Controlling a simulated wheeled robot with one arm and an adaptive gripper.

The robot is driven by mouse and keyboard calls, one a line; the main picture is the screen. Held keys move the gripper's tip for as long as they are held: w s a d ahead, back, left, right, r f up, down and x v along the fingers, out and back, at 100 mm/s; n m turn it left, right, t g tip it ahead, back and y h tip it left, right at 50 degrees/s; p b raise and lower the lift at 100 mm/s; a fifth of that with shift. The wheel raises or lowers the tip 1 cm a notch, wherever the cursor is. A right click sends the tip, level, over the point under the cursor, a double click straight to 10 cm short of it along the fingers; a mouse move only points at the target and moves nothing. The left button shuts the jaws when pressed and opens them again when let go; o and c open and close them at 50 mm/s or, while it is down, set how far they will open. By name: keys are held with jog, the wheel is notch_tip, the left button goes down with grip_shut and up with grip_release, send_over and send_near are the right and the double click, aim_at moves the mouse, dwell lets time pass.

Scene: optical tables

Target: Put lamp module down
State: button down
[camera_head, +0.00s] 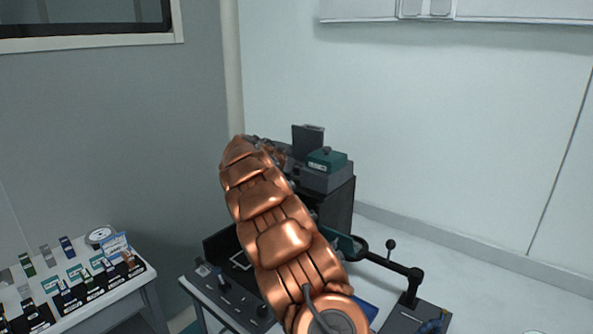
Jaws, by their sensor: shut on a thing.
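My copper-coloured arm runs from the bottom middle up to the upper left and covers the centre of the view. My gripper cannot be made out; the far end of the arm hides it. I cannot single out the lamp module for certain. A grey unit with a teal top and a small label (327,161) sits on a dark cabinet behind the arm. A dark upright panel (308,139) stands just left of it. Whether either is the lamp module or touches my gripper cannot be told.
A white table (113,306) at the lower left carries several small labelled modules and a round dish (100,235). A dark bench (224,297) with small fittings lies partly behind my arm. A black bar with a knob (391,246) rises at the right.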

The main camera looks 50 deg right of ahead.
jog(key=shift+f+b, duration=0.3)
jog(key=shift+b, duration=0.15)
jog(key=c, duration=0.9)
grip_release()
jog(key=shift+r+p, duration=0.2)
jog(key=shift+p, duration=0.1)
jog(key=shift+r+p, duration=0.65)
jog(key=shift+p, duration=0.4)
jog(key=shift+a+f, duration=0.1)
jog(key=shift+a, duration=0.15)
jog(key=b+v, duration=0.4)
jog(key=v, duration=0.7)
jog(key=shift+a, duration=0.2)
jog(key=shift+a, duration=0.1)
